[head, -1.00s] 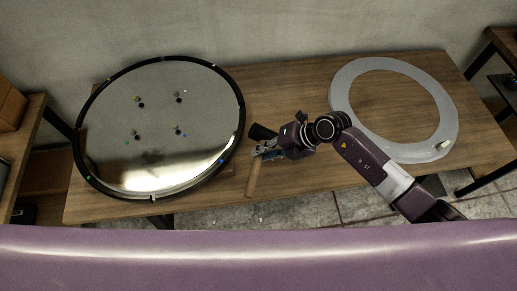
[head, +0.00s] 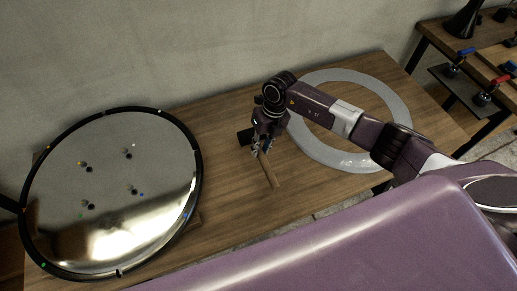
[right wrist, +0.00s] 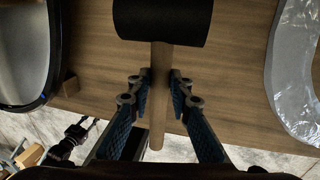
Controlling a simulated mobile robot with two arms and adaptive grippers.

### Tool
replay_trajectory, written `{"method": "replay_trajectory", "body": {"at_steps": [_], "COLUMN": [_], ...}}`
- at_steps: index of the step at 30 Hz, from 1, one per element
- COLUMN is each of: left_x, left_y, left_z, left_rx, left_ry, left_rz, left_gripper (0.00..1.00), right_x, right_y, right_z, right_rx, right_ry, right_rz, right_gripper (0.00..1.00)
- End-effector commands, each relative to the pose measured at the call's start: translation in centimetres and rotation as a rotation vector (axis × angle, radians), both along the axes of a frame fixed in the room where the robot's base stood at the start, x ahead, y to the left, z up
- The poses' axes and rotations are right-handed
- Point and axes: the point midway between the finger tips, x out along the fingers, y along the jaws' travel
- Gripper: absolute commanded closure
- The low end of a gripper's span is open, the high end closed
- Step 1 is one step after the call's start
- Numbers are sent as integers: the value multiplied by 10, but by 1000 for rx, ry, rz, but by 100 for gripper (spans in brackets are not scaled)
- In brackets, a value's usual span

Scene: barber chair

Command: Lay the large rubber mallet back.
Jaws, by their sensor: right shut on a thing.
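The large rubber mallet has a black head (head: 246,137) and a wooden handle (head: 269,171). It is over the wooden table between the round mirror and the pale ring. My right gripper (head: 263,147) is shut on the handle just below the head. In the right wrist view the black head (right wrist: 162,22) is at the top, and the blue-padded fingers of my right gripper (right wrist: 159,82) are on both sides of the handle. I cannot tell whether the mallet touches the table.
A round black-rimmed mirror (head: 112,192) is on the left of the table (head: 226,205). A pale flat ring (head: 392,97) lies on the right, partly under my right arm. A shelf with clamps (head: 450,72) stands at far right.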

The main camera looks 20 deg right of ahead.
Motion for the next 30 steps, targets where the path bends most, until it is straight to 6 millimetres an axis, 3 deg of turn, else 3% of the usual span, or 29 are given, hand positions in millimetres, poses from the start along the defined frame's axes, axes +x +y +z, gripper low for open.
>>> {"method": "replay_trajectory", "body": {"at_steps": [5,11,30], "left_x": [2,8,11], "left_y": [0,0,-1], "left_z": [1,-10,-62], "left_rx": [0,-2,-1], "left_ry": [-3,-12,-16], "left_rz": [0,0,0], "left_gripper": [70,70,70], "right_x": [2,1,2], "right_y": [0,1,1], "right_z": [4,-10,-71], "right_rx": [-4,-3,-4], "right_ry": [-8,-5,-6], "right_rz": [-4,-4,-4], "right_gripper": [100,100,100]}}
